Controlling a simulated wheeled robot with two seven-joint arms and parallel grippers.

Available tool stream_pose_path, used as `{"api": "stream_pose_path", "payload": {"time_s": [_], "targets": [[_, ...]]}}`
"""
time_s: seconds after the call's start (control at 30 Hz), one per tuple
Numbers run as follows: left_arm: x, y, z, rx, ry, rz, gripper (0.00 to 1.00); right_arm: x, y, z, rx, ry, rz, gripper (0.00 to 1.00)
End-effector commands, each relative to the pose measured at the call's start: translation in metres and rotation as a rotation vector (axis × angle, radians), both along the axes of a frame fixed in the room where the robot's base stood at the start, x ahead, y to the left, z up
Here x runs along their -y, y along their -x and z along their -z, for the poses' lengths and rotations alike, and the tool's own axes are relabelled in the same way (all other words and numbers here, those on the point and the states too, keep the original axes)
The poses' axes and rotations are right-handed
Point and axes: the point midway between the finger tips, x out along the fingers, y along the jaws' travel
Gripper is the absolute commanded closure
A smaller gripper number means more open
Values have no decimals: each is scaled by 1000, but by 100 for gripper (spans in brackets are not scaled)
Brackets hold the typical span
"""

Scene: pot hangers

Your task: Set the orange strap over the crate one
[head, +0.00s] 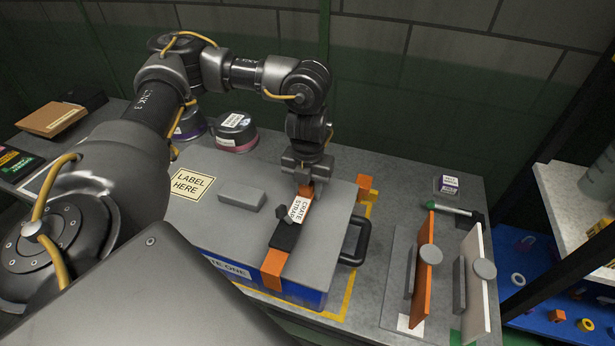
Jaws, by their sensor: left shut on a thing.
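Crate one (190,225) is a blue box with a grey lid, standing on the grey worktop; its front label (228,267) is partly hidden by my arm. The orange strap (273,268) runs across the lid from back to front, with a "CRATE STRAP" tag (300,208) and a dark middle piece (286,236). Its front end bends down at the crate's front edge. My left gripper (306,184) points down over the lid's back part, shut on the strap's far end. Whether the strap touches the lid everywhere is unclear. My right gripper is out of view.
A grey block (241,196) lies on the lid. A black handle (355,241) and a small orange piece (366,187) are at the crate's right. Orange (424,270) and white (476,285) upright panels stand further right. Round tins (236,131) stand behind.

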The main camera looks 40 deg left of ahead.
Motion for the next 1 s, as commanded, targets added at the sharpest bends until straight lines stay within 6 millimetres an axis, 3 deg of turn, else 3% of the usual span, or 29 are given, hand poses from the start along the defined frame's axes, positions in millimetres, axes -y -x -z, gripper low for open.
{"api": "stream_pose_path", "payload": {"time_s": [0.43,0.47,0.6,0.83,1.0], "targets": [[0,0,3,0,0,0,87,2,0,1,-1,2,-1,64],[0,0,3,0,0,0,60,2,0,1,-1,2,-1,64],[0,0,3,0,0,0,42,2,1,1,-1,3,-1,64],[0,0,3,0,0,0,37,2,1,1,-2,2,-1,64],[0,0,3,-1,0,0,15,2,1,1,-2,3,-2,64]]}}
